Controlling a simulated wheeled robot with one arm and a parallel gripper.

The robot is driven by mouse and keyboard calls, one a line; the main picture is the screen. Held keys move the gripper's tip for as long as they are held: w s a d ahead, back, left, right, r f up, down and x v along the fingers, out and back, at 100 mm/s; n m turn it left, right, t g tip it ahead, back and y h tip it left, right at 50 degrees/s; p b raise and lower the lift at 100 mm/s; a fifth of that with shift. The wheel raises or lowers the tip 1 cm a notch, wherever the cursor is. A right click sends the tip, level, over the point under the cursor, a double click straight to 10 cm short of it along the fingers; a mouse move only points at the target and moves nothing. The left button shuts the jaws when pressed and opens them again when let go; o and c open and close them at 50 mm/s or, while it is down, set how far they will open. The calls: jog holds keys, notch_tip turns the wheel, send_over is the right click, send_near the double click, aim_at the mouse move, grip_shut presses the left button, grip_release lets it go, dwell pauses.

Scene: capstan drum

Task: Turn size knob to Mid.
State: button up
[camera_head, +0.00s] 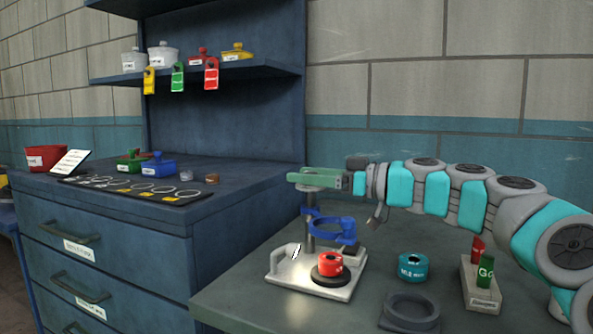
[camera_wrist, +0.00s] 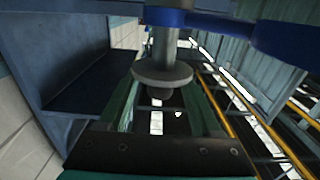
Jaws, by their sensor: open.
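The capstan device has a pale base plate (camera_head: 283,276), an upright grey post, a blue arm (camera_head: 335,228) and a red drum piece (camera_head: 331,264) on a dark disc. My gripper (camera_head: 300,181) is at the top of the post, its green fingers level and pointing left. In the wrist view a grey round flange on the post (camera_wrist: 162,77) lies between the open fingers of my gripper (camera_wrist: 163,95); I cannot tell whether they touch it. I see no readable size label or Mid mark, and I cannot tell which part is the size knob.
A teal drum (camera_head: 413,267), a dark ring (camera_head: 410,310) and a block holding red and green tags (camera_head: 482,286) stand on the right of the bench. A blue drawer cabinet (camera_head: 110,240) with small pots stands left. A shelf (camera_head: 195,74) hangs above it.

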jog(key=shift+x, duration=1.25)
grip_shut()
